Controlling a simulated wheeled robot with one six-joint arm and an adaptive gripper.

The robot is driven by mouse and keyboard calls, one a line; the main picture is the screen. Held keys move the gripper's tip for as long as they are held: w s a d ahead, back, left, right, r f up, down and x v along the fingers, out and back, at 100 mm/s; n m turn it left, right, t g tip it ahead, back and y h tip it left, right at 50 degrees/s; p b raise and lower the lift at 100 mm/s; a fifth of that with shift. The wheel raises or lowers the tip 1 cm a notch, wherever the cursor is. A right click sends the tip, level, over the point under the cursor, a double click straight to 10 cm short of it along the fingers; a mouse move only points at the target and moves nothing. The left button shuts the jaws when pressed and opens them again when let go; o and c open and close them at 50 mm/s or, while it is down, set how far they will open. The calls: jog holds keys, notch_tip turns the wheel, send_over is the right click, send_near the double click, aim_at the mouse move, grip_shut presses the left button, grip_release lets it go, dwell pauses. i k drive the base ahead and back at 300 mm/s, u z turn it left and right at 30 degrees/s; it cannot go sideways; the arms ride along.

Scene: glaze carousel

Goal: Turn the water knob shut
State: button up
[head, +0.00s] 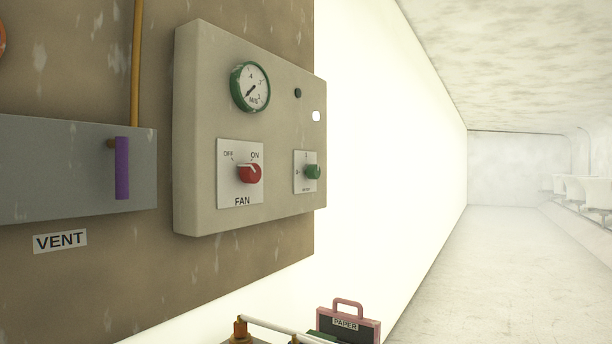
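No knob marked as water can be read in the head view. A grey control box (195,130) on the brown wall panel carries two knobs. A red knob (251,174) sits on a white plate marked OFF, ON and FAN. A smaller green knob (313,172) sits on a white plate to its right, with lettering too small to read. My gripper is not in view.
A green-rimmed gauge (250,87) is above the red knob. A purple handle (122,168) is on a grey box (60,170) above a VENT label (60,241). A pink case marked PAPER (371,331) is at the bottom. A pale, open floor (500,260) extends right.

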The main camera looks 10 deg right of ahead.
aim_at(312, 171)
jog(key=z, duration=0.05)
jog(key=k, duration=0.6)
jog(key=z, duration=0.7)
jog(key=i, duration=1.4)
jog(key=u, duration=0.25)
